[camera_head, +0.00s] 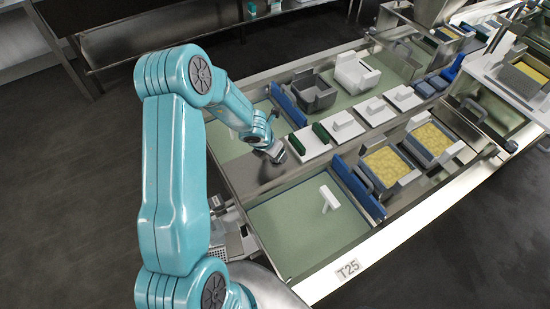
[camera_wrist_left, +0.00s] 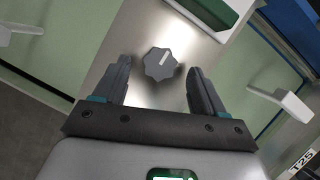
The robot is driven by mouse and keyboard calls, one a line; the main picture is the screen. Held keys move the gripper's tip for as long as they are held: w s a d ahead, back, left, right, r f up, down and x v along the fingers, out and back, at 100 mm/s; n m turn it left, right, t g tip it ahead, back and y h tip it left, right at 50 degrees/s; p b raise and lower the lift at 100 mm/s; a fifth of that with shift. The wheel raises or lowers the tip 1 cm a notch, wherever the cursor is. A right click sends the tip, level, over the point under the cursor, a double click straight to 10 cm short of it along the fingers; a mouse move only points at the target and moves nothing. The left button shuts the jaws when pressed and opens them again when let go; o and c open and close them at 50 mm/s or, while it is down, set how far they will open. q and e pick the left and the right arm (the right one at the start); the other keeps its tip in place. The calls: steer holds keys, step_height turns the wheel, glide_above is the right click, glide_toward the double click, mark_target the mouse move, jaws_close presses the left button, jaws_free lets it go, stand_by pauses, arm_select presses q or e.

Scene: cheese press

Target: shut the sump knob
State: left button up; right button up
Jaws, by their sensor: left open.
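The sump knob (camera_wrist_left: 161,64) is a grey, lobed dial with a light pointer mark, set on a bare metal panel (camera_wrist_left: 140,33). In the left wrist view it lies ahead of and between the two fingers of my left gripper (camera_wrist_left: 158,84), which is open. I cannot tell how far the fingertips are from the knob, and nothing is between them except the view of the panel and knob. In the head view my left gripper (camera_head: 275,154) is over the metal strip between two green basins, and the knob is hidden there. My right gripper is not in view.
A white T-shaped handle (camera_head: 328,198) stands in the near green basin (camera_head: 290,235). Blue boards (camera_head: 357,188) edge the basins. A row of white blocks (camera_head: 310,142) lies just right of my left gripper. Grey moulds with yellow curd (camera_head: 385,165) stand farther right.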

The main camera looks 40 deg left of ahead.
arm_select(q)
steer(key=shift+x, duration=1.05)
